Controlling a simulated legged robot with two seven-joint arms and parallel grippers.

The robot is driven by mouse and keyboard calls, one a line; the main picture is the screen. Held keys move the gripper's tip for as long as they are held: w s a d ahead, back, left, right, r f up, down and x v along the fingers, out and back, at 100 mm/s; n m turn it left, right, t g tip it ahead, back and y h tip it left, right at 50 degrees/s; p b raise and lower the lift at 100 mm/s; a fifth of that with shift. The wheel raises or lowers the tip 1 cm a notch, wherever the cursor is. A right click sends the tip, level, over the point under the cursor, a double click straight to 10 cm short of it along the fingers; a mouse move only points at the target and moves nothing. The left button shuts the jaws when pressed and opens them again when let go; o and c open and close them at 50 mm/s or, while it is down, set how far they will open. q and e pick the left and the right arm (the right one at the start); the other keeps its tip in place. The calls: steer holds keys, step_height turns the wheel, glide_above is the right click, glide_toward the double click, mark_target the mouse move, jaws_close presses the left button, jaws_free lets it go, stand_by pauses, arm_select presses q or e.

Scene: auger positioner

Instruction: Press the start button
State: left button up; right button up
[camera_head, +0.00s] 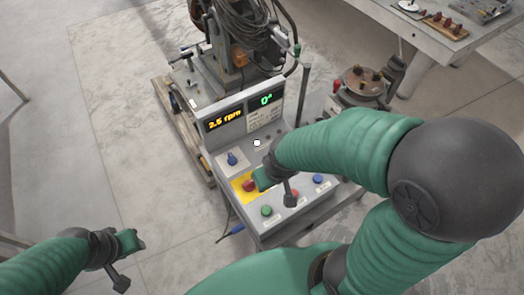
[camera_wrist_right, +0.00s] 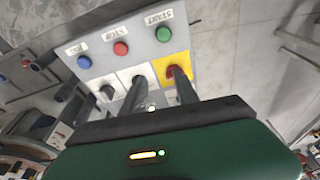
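The control panel (camera_head: 277,221) stands at centre in the head view. Its green button (camera_head: 267,210) is at the front left corner; in the right wrist view this button (camera_wrist_right: 164,33), labelled START, is uncovered. A red STOP button (camera_wrist_right: 121,48) and a blue button (camera_wrist_right: 84,61) stand beside it in a row. My right gripper (camera_wrist_right: 159,88) is over the panel, its two fingers apart with nothing between them. One finger overlaps the red emergency knob (camera_wrist_right: 173,71) on its yellow plate; contact cannot be told. My left gripper (camera_head: 120,262) is at lower left, away from the panel; its opening is unclear.
The panel has a blue selector knob (camera_head: 232,159) and lit displays (camera_head: 225,119) reading 2.5 rpm and 0°. The machine with cables (camera_head: 240,30) stands behind, on a wooden pallet (camera_head: 180,130). A table (camera_head: 440,35) is at upper right. The floor at left is clear.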

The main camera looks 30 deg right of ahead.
steer(key=shift+w, duration=0.1)
stand_by(0.3)
jaws_close()
stand_by(1.6)
